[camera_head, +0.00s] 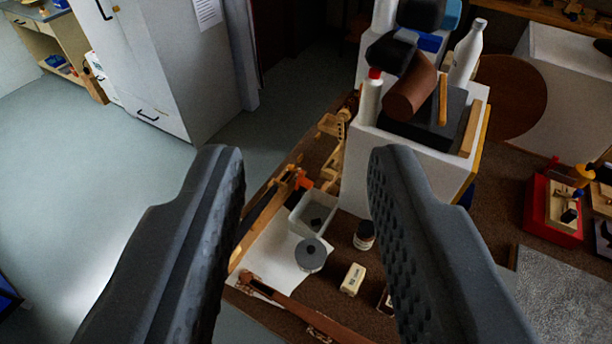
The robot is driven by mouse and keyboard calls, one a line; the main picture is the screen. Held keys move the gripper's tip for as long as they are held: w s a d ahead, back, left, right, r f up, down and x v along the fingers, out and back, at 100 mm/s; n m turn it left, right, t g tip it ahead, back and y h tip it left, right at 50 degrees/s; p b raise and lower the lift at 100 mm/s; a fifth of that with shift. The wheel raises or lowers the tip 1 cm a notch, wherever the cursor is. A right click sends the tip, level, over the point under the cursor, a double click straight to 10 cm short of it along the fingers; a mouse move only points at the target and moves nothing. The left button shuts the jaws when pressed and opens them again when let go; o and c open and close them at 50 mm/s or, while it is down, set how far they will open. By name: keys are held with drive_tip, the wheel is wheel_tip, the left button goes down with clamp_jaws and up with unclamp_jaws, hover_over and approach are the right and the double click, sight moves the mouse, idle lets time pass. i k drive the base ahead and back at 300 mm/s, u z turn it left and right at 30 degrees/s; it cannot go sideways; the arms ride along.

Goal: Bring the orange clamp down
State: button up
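My gripper (305,158) is open, its two dark textured fingers wide apart with nothing between them. A small orange piece (303,181), which may be the orange clamp, shows between the fingers but well beyond them. It is at the left side of the brown bench (338,238), beside wooden strips and the far edge of a grey bin. Its full shape is too small to tell. No other clearly orange clamp shows.
A white box (375,176) carries bottles, a brown cylinder and dark blocks. Near it are the open bin (300,219), a grey round tin (311,254), a dark jar (364,236) and a cream block (353,279). A red box (547,212) stands right. Floor at left is clear.

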sight(305, 182)
drive_tip(key=k, duration=1.3)
drive_tip(key=u, duration=0.6)
drive_tip(key=i, duration=1.9)
drive_tip(key=u, duration=0.05)
